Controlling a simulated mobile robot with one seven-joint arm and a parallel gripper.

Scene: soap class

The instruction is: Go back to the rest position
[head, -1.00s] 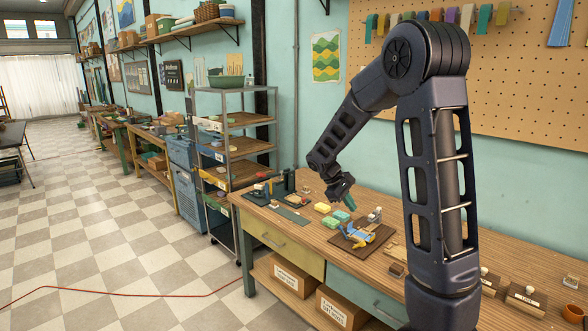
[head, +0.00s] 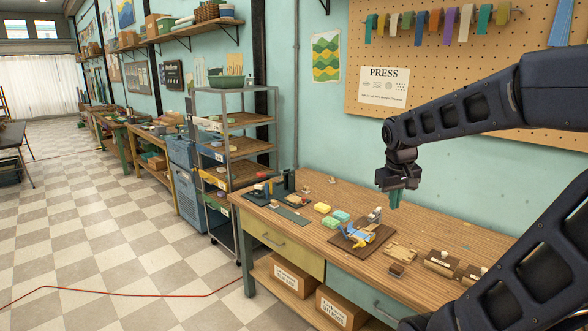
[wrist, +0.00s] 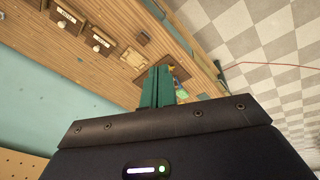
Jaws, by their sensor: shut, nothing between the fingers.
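My gripper (head: 395,200) hangs in the air above the workbench, pointing down, with its green fingers together and nothing between them. In the wrist view the green fingers (wrist: 157,86) are side by side against the bench behind. The wooden workbench (head: 415,235) lies below. On it, a brown board (head: 352,243) holds a blue and yellow item (head: 358,234) and a small grey piece. My gripper is apart from all of these. My arm reaches in from the right of the head view.
Yellow (head: 322,208) and green soap bars (head: 334,220) lie left of the board. Labelled wooden blocks (head: 441,262) sit to the right. A metal shelf rack (head: 245,150) stands at the left. A pegboard (head: 430,70) hangs behind the arm. The air around the gripper is clear.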

